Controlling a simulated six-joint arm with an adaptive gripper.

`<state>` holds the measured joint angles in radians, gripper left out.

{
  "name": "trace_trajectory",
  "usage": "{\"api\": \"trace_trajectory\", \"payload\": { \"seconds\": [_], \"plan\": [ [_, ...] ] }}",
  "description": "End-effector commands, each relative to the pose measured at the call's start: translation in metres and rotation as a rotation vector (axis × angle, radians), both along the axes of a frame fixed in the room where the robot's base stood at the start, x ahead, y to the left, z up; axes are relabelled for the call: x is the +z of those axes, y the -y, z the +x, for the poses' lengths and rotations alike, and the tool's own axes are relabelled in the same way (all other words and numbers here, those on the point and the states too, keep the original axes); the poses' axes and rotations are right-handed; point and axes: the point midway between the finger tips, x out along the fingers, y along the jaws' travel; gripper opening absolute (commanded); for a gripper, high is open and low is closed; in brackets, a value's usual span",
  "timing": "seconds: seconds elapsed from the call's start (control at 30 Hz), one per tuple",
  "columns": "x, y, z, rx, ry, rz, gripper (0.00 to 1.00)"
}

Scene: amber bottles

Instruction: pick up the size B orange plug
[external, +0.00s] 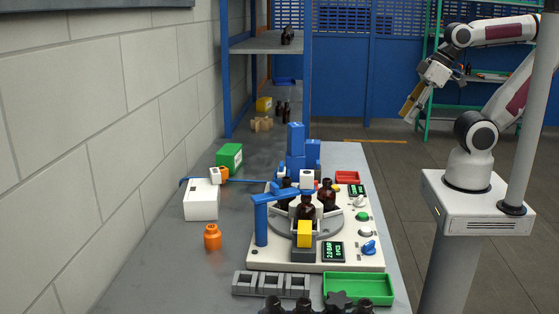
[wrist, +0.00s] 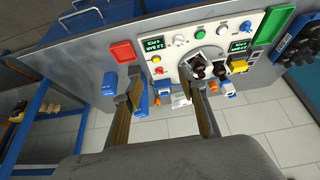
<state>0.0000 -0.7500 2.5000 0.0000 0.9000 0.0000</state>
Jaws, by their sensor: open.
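An orange plug-like piece (external: 212,238) stands alone on the grey table, left of the machine in the external view. A second orange piece (external: 223,172) is by the white box and green box. I cannot read a size mark on either, so I cannot tell which is size B. My gripper (external: 411,104) is raised at the right, beyond the table edge, far from both. In the wrist view its two fingers (wrist: 165,84) are spread apart with nothing gripped between them.
The machine panel (external: 262,258) carries dark bottles (external: 328,195), a blue arm and knobs. A green tray (external: 358,287), grey holder (external: 270,287) and white box (external: 200,203) surround it. Blue shelving (external: 308,100) stands behind. Bare table lies around the nearer orange piece.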

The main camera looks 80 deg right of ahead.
Motion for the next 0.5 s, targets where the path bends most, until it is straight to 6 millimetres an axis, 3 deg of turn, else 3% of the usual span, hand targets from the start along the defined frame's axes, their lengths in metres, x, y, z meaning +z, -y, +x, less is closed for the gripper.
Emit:
{"api": "trace_trajectory", "payload": {
  "seconds": [0.27,0.5],
  "plan": [
    [0.003,0.002,0.007,-0.003,0.009,-0.008,0.41],
    [0.017,0.014,0.045,-0.016,0.057,-0.054,0.41]
  ]
}}
